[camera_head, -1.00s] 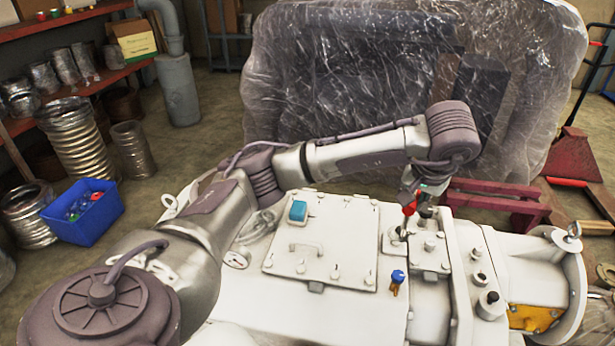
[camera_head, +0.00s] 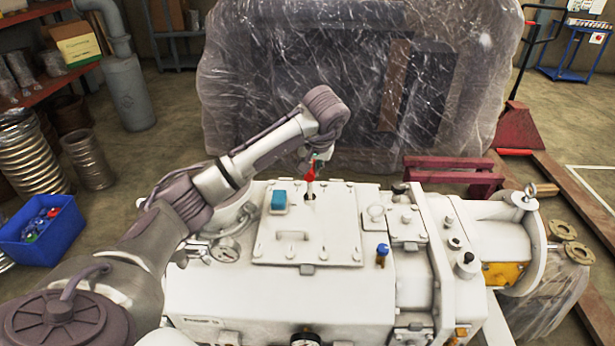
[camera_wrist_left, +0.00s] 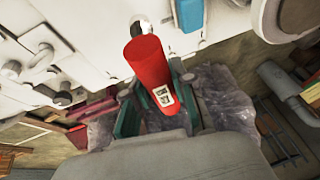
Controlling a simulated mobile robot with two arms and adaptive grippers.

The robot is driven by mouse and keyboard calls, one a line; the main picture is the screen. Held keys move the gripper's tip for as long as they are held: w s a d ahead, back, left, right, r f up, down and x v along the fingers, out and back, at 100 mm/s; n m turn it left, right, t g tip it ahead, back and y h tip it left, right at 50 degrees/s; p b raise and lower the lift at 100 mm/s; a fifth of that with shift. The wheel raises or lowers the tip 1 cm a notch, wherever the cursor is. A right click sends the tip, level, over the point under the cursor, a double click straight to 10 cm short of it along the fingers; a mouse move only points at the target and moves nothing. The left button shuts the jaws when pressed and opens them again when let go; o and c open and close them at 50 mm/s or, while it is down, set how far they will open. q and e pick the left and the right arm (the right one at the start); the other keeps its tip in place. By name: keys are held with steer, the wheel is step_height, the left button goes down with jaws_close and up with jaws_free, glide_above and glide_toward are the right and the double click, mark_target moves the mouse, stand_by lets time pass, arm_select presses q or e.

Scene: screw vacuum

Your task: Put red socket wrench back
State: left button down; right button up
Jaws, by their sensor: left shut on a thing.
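The red socket wrench (camera_head: 310,175) is in my left gripper (camera_head: 318,162), its shaft pointing down over the back of the machine's cover plate (camera_head: 330,220). In the left wrist view the wrench's red handle (camera_wrist_left: 150,72) sits between the green-edged fingers of my left gripper (camera_wrist_left: 158,112). The gripper is shut on it. I cannot tell whether the wrench tip touches the plate. My right gripper is not in view.
A blue block (camera_head: 279,199) and a blue-topped brass valve (camera_head: 382,254) are on the white machine (camera_head: 230,290). A blue bin (camera_head: 42,238) with colored parts stands on the floor at left. A plastic-wrapped bulk (camera_head: 350,80) stands behind.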

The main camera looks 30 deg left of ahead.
mark_target(308, 196)
arm_select(q)
steer(key=shift+a+f, duration=0.15)
steer(key=shift+a, duration=0.05)
step_height(308, 196, down, 3)
steer(key=shift+f+p, duration=0.15)
steer(key=shift+p, duration=0.5)
steer(key=shift+f, duration=0.3)
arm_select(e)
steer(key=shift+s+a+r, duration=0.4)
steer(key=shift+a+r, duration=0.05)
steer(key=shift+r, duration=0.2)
arm_select(q)
steer(key=shift+f, duration=0.15)
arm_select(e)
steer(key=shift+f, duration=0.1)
arm_select(q)
steer(key=c, duration=1)
jaws_free()
steer(key=shift+o, duration=0.2)
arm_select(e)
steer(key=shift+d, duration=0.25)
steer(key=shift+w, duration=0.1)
